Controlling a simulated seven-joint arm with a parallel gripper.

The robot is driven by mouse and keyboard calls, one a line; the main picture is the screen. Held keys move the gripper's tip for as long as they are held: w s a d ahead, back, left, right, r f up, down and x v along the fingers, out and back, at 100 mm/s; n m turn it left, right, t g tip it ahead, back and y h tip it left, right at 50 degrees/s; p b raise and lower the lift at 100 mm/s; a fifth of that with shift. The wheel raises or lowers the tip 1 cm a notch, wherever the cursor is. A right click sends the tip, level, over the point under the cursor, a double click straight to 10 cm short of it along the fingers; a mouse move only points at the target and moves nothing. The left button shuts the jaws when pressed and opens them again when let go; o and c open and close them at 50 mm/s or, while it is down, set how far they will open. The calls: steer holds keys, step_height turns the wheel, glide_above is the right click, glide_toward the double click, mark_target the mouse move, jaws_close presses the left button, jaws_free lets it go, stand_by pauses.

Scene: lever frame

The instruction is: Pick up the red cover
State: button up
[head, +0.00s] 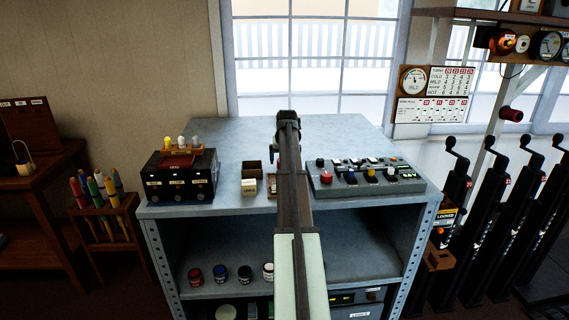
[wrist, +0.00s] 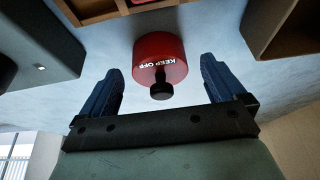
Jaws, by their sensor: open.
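The red cover (wrist: 161,62) is a round red piece with upside-down white "KEEP OFF" lettering and a black knob facing the wrist camera. In the wrist view it lies between the two blue fingers of my gripper (wrist: 160,75). The gripper is open, with a visible gap on each side of the cover; I see no contact. In the head view my arm runs up the middle over the grey bench top (head: 238,137), and I cannot make out the cover there; the arm likely hides it.
A wooden tray (wrist: 105,10) and a brown open box (wrist: 285,30) border the cover in the wrist view. In the head view, a control panel (head: 365,178) stands right of my arm and a dark box (head: 180,178) left. The bench's back is mostly clear.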

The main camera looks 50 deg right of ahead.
steer(key=shift+w+d+f, duration=0.15)
steer(key=shift+f, duration=0.25)
steer(key=shift+c, duration=0.3)
steer(key=c, duration=1.1)
